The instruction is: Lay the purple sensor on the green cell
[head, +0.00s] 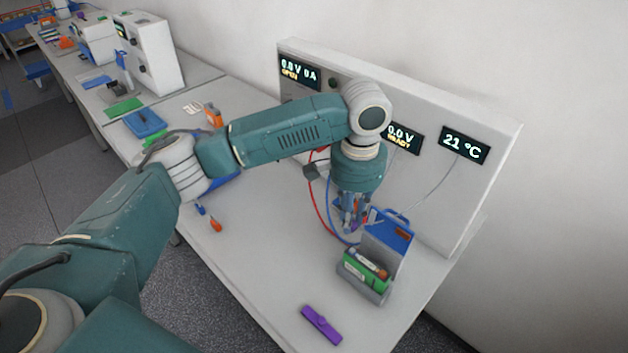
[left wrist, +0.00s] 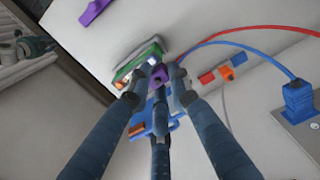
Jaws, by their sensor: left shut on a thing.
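The green cell (head: 352,269) lies in a grey holder (head: 372,295) near the table's right edge; it also shows in the left wrist view (left wrist: 128,70). My left gripper (head: 352,222) points down just behind the holder. In the left wrist view its fingers (left wrist: 157,82) are shut on the small purple sensor (left wrist: 158,74). The sensor appears close to the green cell, but I cannot tell whether they touch. In the head view the fingers hide most of the sensor. My right gripper is not in view.
A separate purple bar (head: 321,325) lies on the table in front. A blue part (head: 397,237) stands behind the holder. The cycler panel (head: 470,190) rises behind, with red and blue leads and a thin grey cable. The table's left middle is mostly clear.

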